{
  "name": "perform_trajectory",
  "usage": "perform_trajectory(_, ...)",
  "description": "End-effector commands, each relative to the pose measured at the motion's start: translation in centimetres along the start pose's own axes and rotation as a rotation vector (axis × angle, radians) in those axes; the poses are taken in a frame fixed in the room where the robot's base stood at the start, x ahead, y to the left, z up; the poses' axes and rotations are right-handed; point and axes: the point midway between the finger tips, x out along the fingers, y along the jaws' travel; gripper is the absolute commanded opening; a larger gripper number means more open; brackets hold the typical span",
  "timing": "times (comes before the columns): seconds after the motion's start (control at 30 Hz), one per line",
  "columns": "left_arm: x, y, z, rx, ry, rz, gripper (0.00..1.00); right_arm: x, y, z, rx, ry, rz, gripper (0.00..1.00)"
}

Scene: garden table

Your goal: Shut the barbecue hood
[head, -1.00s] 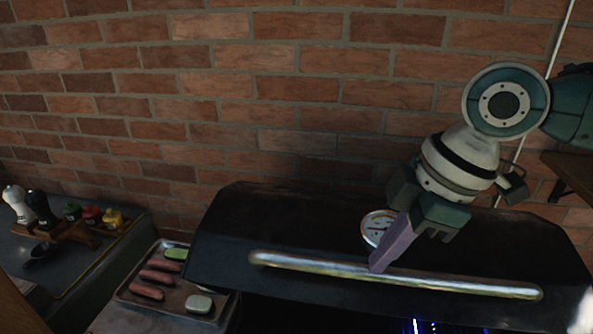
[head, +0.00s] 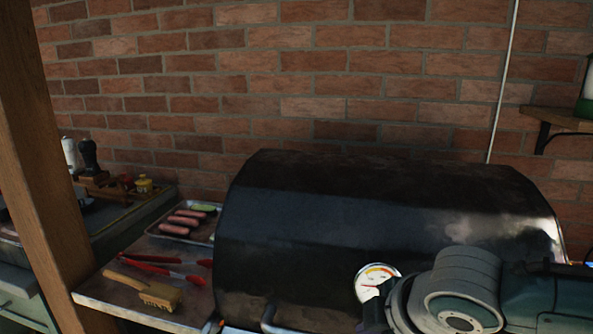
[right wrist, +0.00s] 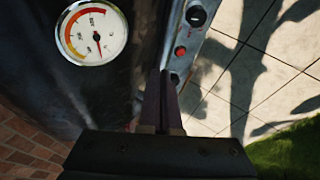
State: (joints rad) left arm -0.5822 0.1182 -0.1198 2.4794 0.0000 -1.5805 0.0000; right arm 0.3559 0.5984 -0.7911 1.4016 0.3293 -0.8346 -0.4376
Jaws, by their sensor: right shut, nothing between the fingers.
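The black barbecue hood (head: 330,225) hangs down over the grill in the head view, its front facing me and its round gauge (head: 377,279) low on it. My right arm covers the hood's lower right. In the right wrist view, my right gripper (right wrist: 164,75) is shut and empty, beside the hood (right wrist: 90,95) and the grey knob panel (right wrist: 198,40). I cannot tell whether it touches them. My left gripper is out of view.
A side shelf left of the grill holds a brush (head: 150,291), red tongs (head: 160,268) and a tray (head: 167,235) with sausages. A wooden post (head: 45,170) stands at the left. A brick wall (head: 300,80) is behind the grill. Paving (right wrist: 250,75) lies below the panel.

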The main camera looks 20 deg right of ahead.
Motion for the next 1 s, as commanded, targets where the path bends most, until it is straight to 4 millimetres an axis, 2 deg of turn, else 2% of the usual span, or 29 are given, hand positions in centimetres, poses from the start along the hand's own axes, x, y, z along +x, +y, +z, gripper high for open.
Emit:
perform_trajectory(0.03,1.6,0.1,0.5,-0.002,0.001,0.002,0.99,1.7,-1.1,0.4,0.000,-0.001,-0.001,0.00)
perform_trajectory(0.3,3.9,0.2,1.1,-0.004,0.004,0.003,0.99,4.8,-2.9,1.2,-0.001,-0.001,0.000,0.00)
perform_trajectory(0.5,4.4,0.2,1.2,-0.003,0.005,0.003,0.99,5.5,-3.3,1.4,-0.001,-0.001,-0.001,0.00)
perform_trajectory(1.0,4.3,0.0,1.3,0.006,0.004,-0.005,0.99,5.5,-3.3,1.4,-0.001,-0.001,-0.001,0.00)
